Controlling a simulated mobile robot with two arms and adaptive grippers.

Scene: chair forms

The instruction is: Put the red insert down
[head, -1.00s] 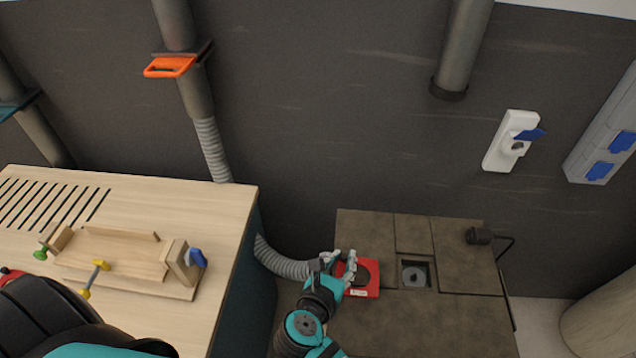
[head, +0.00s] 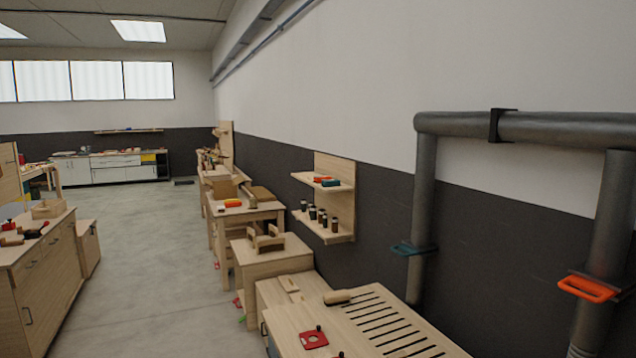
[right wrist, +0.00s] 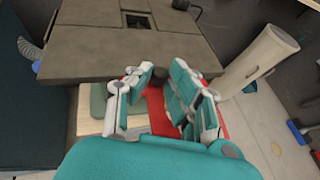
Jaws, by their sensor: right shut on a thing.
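In the right wrist view, my right gripper (right wrist: 160,85) is shut on the red insert (right wrist: 158,112). The insert shows between and behind the teal fingers, and my wrist and fingers hide much of it. It is close to the near edge of the dark brown table top (right wrist: 85,48), and I cannot tell whether it touches anything below. A square opening (right wrist: 138,20) lies farther back in that top. The right gripper and held insert are outside the head view, and my left gripper is not in view.
In the head view, a slotted light-wood bench (head: 385,325) carries a red plate (head: 313,338). An orange-handled gate (head: 588,288) sits on a duct at right, and clear floor (head: 150,260) lies left. In the right wrist view, a pale cylinder (right wrist: 258,58) stands right of the table.

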